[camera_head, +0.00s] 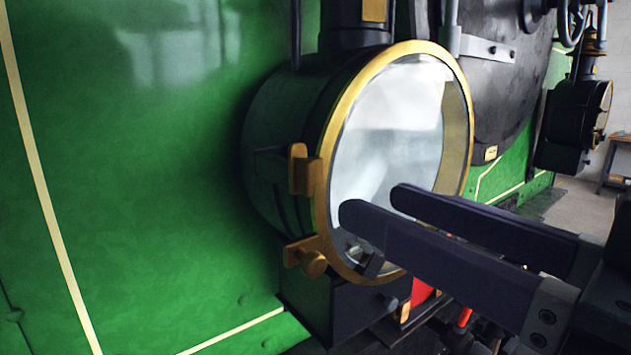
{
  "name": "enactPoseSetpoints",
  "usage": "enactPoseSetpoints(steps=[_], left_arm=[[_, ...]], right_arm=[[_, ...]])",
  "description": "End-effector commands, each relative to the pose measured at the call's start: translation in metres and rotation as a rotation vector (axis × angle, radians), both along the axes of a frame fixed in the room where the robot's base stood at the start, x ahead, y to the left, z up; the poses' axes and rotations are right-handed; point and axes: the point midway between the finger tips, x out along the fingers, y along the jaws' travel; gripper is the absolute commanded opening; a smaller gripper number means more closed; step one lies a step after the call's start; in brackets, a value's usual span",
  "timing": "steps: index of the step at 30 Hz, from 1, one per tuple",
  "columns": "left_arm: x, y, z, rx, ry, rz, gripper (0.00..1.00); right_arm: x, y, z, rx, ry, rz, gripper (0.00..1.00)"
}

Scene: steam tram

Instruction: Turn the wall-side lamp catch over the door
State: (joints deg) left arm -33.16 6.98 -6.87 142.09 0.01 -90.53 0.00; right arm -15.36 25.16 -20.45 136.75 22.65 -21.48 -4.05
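A large round lamp (272,150) with a dark green drum stands against the green tram front. Its door is a brass ring (335,130) with a glass pane (395,120), and it looks closed. A brass catch (302,170) sits upright at the left rim of the ring. Below it is a brass bracket with a round knob (312,263). My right gripper (378,204) comes in from the right, its two dark fingers apart and empty. The fingers cover the lower glass, right of the catch; I cannot tell if they touch it. My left gripper is out of view.
A dark box (345,308) is under the lamp. The round smokebox (470,100) with a strap and handwheel is behind it to the right. A second lamp (570,125) is at far right. The green panel (130,200) fills the left side.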

Motion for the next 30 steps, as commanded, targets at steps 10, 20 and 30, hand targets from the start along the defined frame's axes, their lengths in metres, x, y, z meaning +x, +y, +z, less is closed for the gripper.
enactPoseSetpoints(steps=[10,20,30], left_arm=[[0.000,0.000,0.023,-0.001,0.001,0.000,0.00],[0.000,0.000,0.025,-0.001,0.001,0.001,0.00],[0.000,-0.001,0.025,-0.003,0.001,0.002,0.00]], right_arm=[[0.050,0.036,0.002,-0.001,0.001,-0.001,0.40],[0.061,0.044,0.000,-0.003,0.000,0.000,0.40],[0.060,0.044,0.000,-0.003,0.002,0.000,0.15]])
